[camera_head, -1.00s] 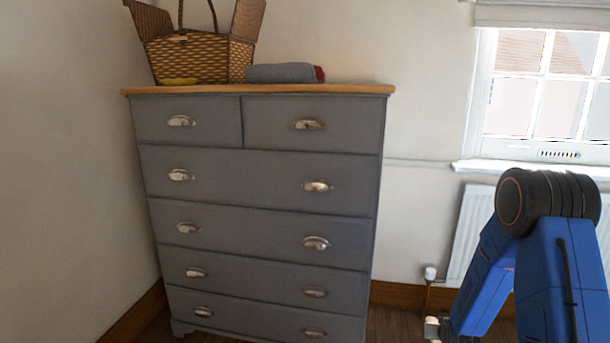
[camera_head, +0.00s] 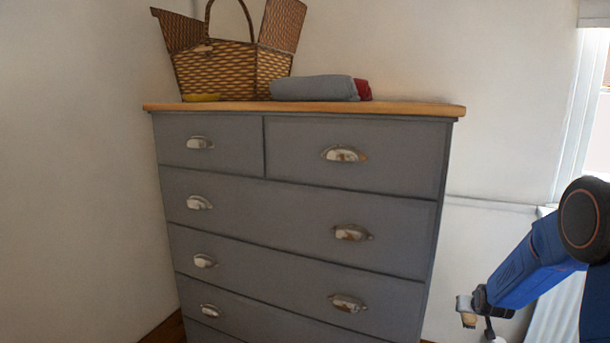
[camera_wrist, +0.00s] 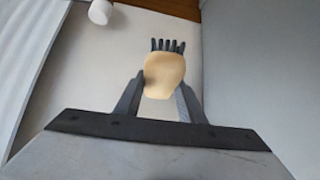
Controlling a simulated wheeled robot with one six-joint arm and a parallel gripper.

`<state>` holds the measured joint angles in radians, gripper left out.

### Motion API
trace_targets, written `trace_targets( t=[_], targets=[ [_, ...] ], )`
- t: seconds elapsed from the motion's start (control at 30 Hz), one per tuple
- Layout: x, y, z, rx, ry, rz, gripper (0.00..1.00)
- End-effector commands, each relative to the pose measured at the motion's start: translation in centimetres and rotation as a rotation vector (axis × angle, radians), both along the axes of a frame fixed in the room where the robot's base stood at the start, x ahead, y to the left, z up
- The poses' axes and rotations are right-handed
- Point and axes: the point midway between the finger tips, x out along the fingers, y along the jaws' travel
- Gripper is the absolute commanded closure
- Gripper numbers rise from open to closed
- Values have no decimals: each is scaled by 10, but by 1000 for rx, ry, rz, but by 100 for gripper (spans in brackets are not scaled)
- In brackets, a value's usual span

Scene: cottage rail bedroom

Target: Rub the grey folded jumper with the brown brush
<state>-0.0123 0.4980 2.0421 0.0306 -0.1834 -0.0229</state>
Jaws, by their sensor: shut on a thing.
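The grey folded jumper (camera_head: 313,88) lies on the wooden top of the grey chest of drawers (camera_head: 300,226), right of the basket. My gripper (camera_head: 467,304) is at the lower right in the head view, to the right of the chest and well below its top, away from the jumper. In the wrist view my gripper (camera_wrist: 162,84) is shut on the brush (camera_wrist: 164,72). The brush shows a light tan rounded body between the fingers, with dark bristles at its far end. The jumper is not in the wrist view.
An open wicker basket (camera_head: 229,72) stands left of the jumper, with a yellow thing (camera_head: 202,97) at its foot. A red folded thing (camera_head: 363,89) sits against the jumper's right end. Bare chest top (camera_head: 415,106) lies further right. A wall closes the left side.

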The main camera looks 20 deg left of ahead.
Motion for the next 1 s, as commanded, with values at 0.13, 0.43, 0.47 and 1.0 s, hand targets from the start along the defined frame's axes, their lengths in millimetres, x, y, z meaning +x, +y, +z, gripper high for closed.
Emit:
trace_targets(
  t=[0.13,0.43,0.47,1.0],
  targets=[
    [16,3,30,0,-3,4,89],
    [34,8,69,1,-2,12,89],
    [35,9,72,1,-2,12,89],
    [42,12,92,1,-1,20,89]
  ],
)
